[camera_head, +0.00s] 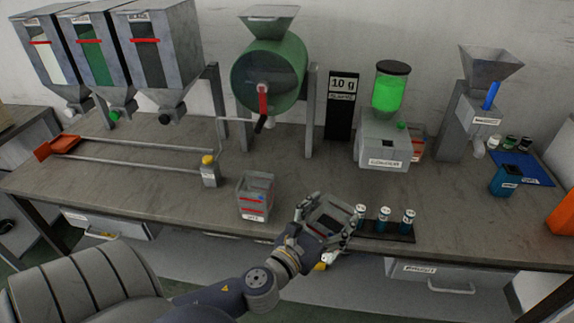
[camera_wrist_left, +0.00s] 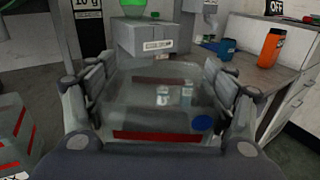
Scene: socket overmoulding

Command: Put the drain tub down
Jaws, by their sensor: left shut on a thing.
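My left gripper (camera_head: 328,219) is shut on a clear, see-through tub with red bands and a blue dot, which I take to be the drain tub (camera_wrist_left: 158,137). In the head view the tub (camera_head: 333,213) shows between the fingers, over the table's front edge. Its underside is hidden, so I cannot tell whether it touches the table. In the left wrist view the fingers grip its two sides, and small vials show through it. A similar labelled tub (camera_head: 254,199) with red bands stands on the table to the left. My right gripper is not in view.
A dark rack (camera_head: 399,236) with several capped vials stands close right of the tub. A grey machine with a green-filled jar (camera_head: 383,140) stands behind. Bare tabletop (camera_head: 310,177) lies behind the gripper.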

